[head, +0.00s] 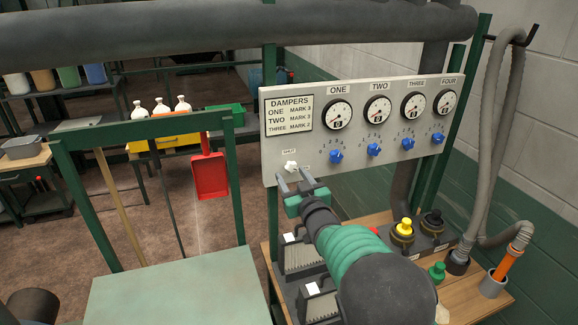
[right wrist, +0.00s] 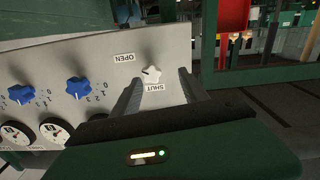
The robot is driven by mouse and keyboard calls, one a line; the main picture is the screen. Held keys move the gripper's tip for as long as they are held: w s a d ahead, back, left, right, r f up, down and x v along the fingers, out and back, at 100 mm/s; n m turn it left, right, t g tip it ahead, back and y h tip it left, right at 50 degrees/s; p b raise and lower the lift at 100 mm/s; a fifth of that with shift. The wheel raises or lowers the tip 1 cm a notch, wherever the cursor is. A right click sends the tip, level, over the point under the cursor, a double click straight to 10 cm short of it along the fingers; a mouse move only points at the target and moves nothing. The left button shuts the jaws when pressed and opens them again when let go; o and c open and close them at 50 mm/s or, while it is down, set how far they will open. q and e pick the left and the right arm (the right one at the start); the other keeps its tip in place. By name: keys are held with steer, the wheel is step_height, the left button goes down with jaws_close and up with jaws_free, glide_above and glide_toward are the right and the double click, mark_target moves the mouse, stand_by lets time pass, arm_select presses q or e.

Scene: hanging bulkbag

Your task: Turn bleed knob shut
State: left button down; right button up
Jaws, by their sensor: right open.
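In the right wrist view the knob (right wrist: 152,73) shows upside down, between the OPEN label (right wrist: 124,57) and the SHUT label (right wrist: 154,87). A dark mark on the knob lies toward its left, on the OPEN side. My right gripper (head: 293,179) is open and empty, just in front of the knob. Its two fingers (right wrist: 158,82) flank the knob in picture; contact cannot be told. My left gripper is out of view.
Several blue knobs (head: 374,150) sit below round gauges (head: 377,109) on the panel. A wooden bench (head: 478,292) with a yellow knob (head: 403,228) and a green knob (head: 437,270) stands below. A green frame (head: 150,130) with a red dustpan (head: 210,176) is left.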

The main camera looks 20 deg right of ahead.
mark_target(294, 170)
steer(key=shift+w+d+r, duration=0.2)
steer(key=shift+w, duration=0.2)
steer(key=shift+w+d+r, duration=0.15)
steer(key=shift+w, duration=0.2)
steer(key=shift+d+p, duration=0.25)
steer(key=shift+p, duration=0.05)
steer(key=shift+w+d+f, duration=0.45)
steer(key=shift+w, duration=0.25)
steer(key=shift+w+f, duration=0.2)
steer(key=shift+w, duration=0.1)
steer(key=shift+c, duration=0.2)
steer(key=shift+a, duration=0.1)
steer(key=shift+c, duration=1.2)
steer(key=shift+s+a+r, duration=0.3)
steer(key=shift+a, duration=0.1)
steer(key=c, duration=0.5)
jaws_close()
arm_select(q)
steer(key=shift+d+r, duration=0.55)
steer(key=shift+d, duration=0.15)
arm_select(e)
steer(key=shift+d, duration=0.15)
